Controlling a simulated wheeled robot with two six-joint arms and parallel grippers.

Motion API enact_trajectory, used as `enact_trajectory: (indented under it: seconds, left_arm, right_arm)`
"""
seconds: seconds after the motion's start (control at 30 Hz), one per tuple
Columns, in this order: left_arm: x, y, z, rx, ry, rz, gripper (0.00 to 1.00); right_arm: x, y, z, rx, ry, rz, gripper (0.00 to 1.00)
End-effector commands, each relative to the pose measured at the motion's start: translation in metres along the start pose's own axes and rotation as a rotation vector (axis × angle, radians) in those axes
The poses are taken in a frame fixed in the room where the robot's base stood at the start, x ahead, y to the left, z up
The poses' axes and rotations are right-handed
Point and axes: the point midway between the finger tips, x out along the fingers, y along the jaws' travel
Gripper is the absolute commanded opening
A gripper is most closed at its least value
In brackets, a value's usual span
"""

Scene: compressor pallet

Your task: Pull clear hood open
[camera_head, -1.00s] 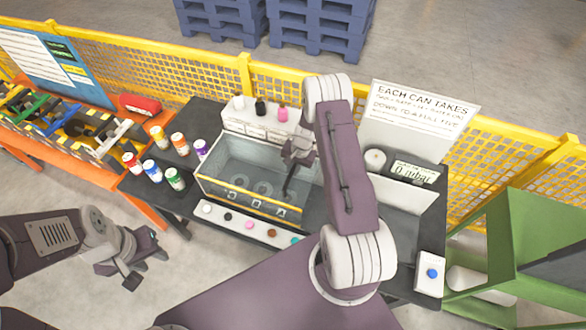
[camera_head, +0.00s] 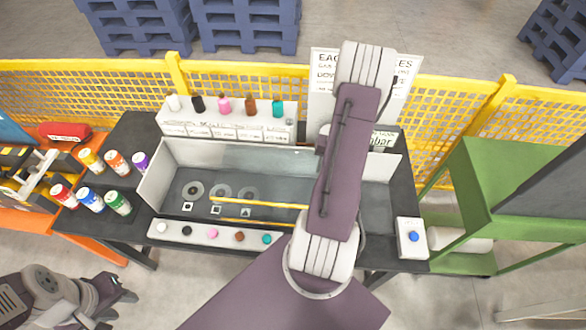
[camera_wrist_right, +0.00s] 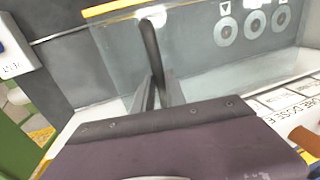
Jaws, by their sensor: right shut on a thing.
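The clear hood (camera_head: 262,203) shows in the head view as a see-through cover with a yellow edge, over the middle of the grey bay. In the head view my right arm hides that gripper. My left gripper (camera_head: 122,290) is open and empty at the lower left, away from the bench.
Several coloured cans (camera_head: 118,202) stand left of the bay. A white rack (camera_head: 228,125) with coloured bottles is behind it, and a strip of coloured buttons (camera_head: 212,234) in front. A blue button box (camera_head: 412,237) and a green frame (camera_head: 500,190) are at right.

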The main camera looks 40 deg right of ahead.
Motion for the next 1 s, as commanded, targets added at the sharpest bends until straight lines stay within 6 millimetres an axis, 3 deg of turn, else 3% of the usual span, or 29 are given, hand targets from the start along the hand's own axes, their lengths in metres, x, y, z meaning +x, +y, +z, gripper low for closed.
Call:
enact_trajectory:
  seconds: [0.03,0.2,0.5,0.7,1.0]
  left_arm:
    - [0.006,0.0,0.001,0.0,0.0,0.0,0.36]
    - [0.012,0.0,0.001,0.0,0.0,0.0,0.36]
    - [0.017,0.0,0.002,0.0,0.0,0.0,0.36]
    - [0.018,0.0,0.002,0.0,0.0,0.0,0.36]
    - [0.018,0.0,0.002,0.0,0.0,0.0,0.36]
  right_arm:
    - [-0.002,0.02,-0.003,0.008,0.011,0.003,0.0]
    - [-0.015,0.075,-0.003,0.007,0.01,0.004,0.0]
    - [-0.03,0.144,-0.003,0.003,0.008,0.004,0.0]
    - [-0.035,0.168,-0.003,0.002,0.007,0.004,0.0]
    - [-0.037,0.176,-0.003,-0.001,0.007,0.004,0.0]
